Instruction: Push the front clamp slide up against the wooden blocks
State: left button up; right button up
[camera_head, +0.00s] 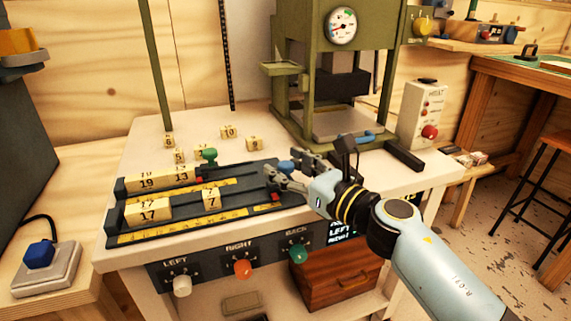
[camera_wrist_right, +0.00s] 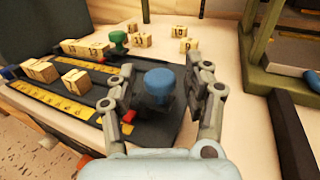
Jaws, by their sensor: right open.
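The front rail (camera_head: 165,233) is black with a yellow ruler strip. It holds wooden blocks numbered 17 (camera_head: 148,213) and 7 (camera_head: 211,199), with a gap between them. The front clamp slide is at the rail's right end, apart from block 7, partly hidden by my gripper. Its blue knob (camera_head: 285,166) also shows in the right wrist view (camera_wrist_right: 160,85), with a red pointer (camera_wrist_right: 128,116) nearby. My right gripper (camera_head: 282,167) is open, its fingers on either side of the blue knob; I cannot tell if they touch it. My left gripper is not in view.
The back rail holds blocks 19 (camera_head: 147,182) and 13 (camera_head: 181,173) and a green knob (camera_head: 208,154). Several loose blocks (camera_head: 229,132) lie behind it. A green press (camera_head: 335,60) stands behind my right gripper. A black bar (camera_head: 404,155) lies right of it.

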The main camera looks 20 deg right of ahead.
jog(key=shift+w+a, duration=0.15)
jog(key=shift+w, duration=0.15)
grip_shut()
jog(key=shift+f, duration=0.1)
dwell(0.4)
